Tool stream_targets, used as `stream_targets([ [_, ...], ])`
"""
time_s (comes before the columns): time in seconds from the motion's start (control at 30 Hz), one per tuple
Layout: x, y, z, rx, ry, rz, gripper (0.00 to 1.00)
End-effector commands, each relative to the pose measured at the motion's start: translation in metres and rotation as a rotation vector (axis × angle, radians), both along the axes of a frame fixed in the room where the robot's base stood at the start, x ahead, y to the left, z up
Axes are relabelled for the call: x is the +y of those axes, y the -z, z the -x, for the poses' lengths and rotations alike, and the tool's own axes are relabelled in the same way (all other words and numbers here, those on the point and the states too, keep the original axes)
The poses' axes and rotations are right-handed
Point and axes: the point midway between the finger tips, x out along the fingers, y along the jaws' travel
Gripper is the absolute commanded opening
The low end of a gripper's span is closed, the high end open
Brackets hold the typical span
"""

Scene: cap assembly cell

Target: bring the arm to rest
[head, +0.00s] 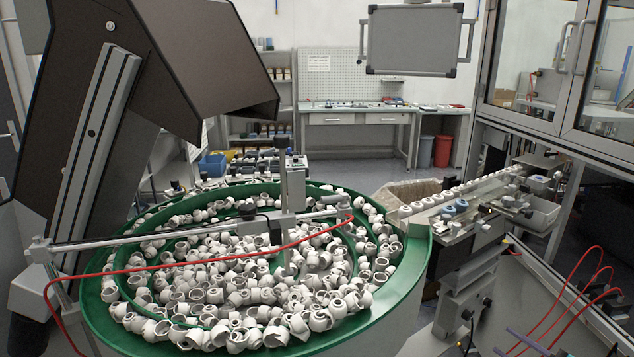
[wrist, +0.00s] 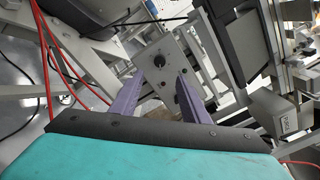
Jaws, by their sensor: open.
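My gripper (wrist: 161,76) shows in the wrist view with its two purple fingers apart and nothing between them. In the head view only the purple fingers of my gripper (head: 517,343) show, at the bottom right edge, in front of the machine frame. The rest of the arm is out of that view.
A green bowl feeder (head: 416,262) full of white caps (head: 235,285) fills the left and middle. A linear track (head: 465,200) with caps leads off to the right. Red hoses (head: 572,280) hang near my gripper. A glazed enclosure (head: 545,60) stands at upper right.

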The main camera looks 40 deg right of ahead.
Motion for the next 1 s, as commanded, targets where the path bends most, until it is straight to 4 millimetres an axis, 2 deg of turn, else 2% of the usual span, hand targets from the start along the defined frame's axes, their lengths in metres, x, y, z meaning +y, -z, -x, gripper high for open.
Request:
stream_targets([
  [0.6, -0.005, 0.0, -0.074, 0.0, -0.003, 0.0, 0.42],
  [0.8, -0.006, 0.0, -0.084, 0.001, -0.001, 0.001, 0.42],
  [1.0, -0.007, 0.0, -0.086, 0.001, -0.001, 0.001, 0.42],
])
